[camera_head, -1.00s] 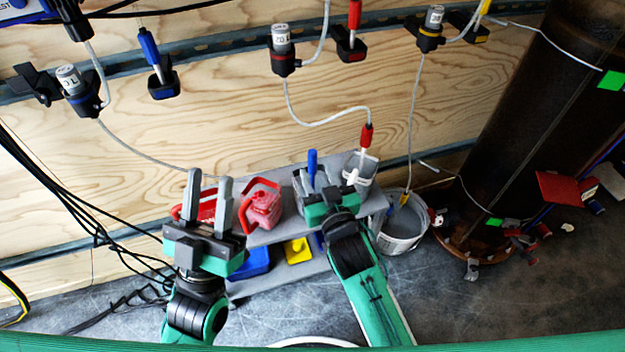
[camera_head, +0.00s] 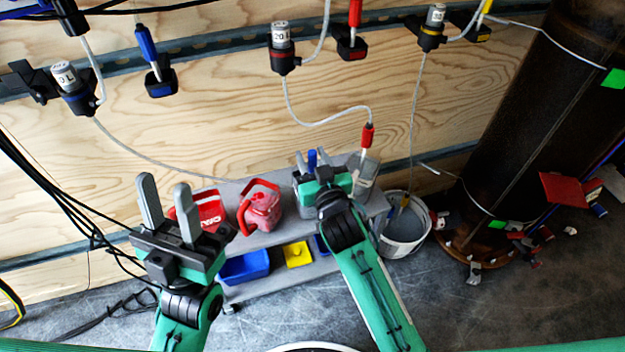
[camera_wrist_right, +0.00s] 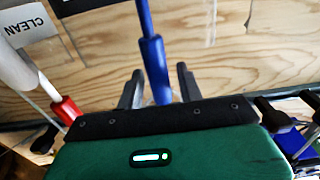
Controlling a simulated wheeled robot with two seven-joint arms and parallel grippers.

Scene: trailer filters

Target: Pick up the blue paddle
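The blue paddle (camera_head: 312,158) shows as an upright blue handle at the back of the grey shelf; its lower part is hidden behind my right gripper. My right gripper (camera_head: 311,156) is open, with one finger on each side of the blue handle. In the right wrist view the handle (camera_wrist_right: 155,62) passes between the two spread fingers, with gaps at both sides. I cannot tell how deep between the fingers it lies. My left gripper (camera_head: 166,184) is open and empty, in front of the shelf's left end.
Red containers (camera_head: 262,207) stand on the grey shelf (camera_head: 232,190) left of my right gripper. A clear container (camera_head: 364,178) stands close on its right. A white bucket (camera_head: 405,232) is on the floor. A blue bin (camera_head: 245,266) and a yellow piece (camera_head: 297,254) sit on the lower shelf.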

